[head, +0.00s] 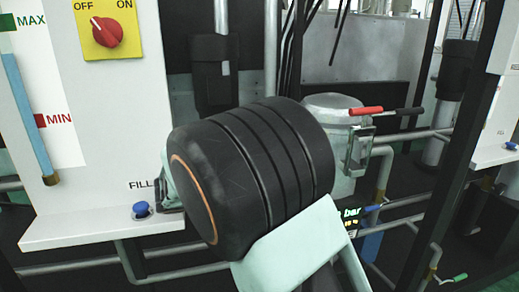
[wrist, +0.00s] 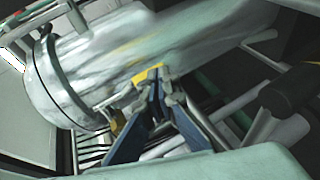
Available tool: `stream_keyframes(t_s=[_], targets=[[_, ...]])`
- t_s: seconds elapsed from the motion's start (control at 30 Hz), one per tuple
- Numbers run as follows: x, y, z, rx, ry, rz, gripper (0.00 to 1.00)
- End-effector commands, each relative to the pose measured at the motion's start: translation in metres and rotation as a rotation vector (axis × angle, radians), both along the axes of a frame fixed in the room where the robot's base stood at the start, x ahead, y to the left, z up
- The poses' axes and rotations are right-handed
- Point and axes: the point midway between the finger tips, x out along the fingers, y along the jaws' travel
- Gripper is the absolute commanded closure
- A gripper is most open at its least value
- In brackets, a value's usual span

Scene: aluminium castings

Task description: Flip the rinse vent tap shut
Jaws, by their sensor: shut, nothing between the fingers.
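No label in view marks the rinse vent tap, so I cannot tell which fitting it is. A blue handle (head: 371,209) and a green handle (head: 460,277) are on pipes lower right. In the wrist view, my gripper (wrist: 163,88) is shut and empty, its blue fingers in front of a pale metal cylinder (wrist: 120,50). A yellow part (wrist: 148,73) shows at the fingertips; contact is unclear. My arm hides the gripper in the head view.
A white panel at left carries a red OFF/ON knob (head: 107,32), a MAX/MIN level gauge (head: 27,110) and a blue FILL button (head: 141,210). Pipes run behind my arm. A dark upright post (head: 474,110) stands at right. The wrist view also shows a black cylindrical part (wrist: 290,90) at right.

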Motion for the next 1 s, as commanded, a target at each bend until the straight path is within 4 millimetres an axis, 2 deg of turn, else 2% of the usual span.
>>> stream_keyframes(t_s=[0.27, 0.37, 0.7, 0.83, 1.0], targets=[[-0.003, 0.005, 0.002, 0.000, -0.001, 0.002, 1.00], [-0.011, 0.016, 0.007, 0.002, -0.001, 0.004, 1.00], [-0.053, 0.068, 0.029, 0.001, -0.001, 0.004, 1.00], [-0.064, 0.081, 0.035, 0.002, -0.001, 0.003, 1.00], [-0.070, 0.089, 0.039, 0.000, 0.000, 0.001, 1.00]])
